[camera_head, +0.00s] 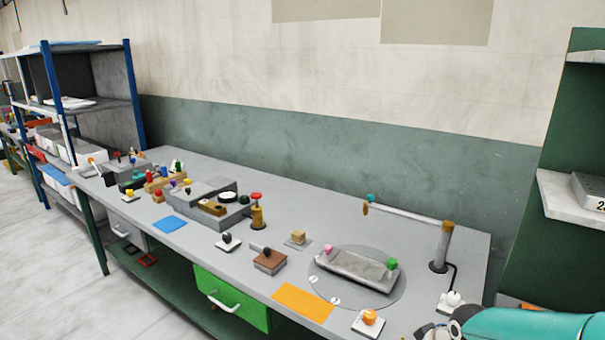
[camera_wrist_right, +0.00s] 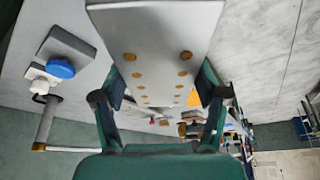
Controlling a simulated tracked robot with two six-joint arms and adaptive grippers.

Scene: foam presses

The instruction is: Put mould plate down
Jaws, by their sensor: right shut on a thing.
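The mould plate (camera_wrist_right: 157,35) is a light grey slab with two rows of brass-coloured studs, seen close up in the right wrist view. My right gripper (camera_wrist_right: 160,88) is shut on it, with a dark finger at each side. In the head view only my teal right arm (camera_head: 530,325) shows at the bottom right corner; the held plate cannot be made out there. My left gripper is in neither view.
The grey bench (camera_head: 335,210) carries a round disc (camera_head: 390,292) with a grey block (camera_head: 357,268), an orange mat (camera_head: 303,302), an orange button (camera_head: 369,317) and a post with a crossbar (camera_head: 442,245). A shelf (camera_head: 570,205) at right holds a grey numbered piece (camera_head: 589,191).

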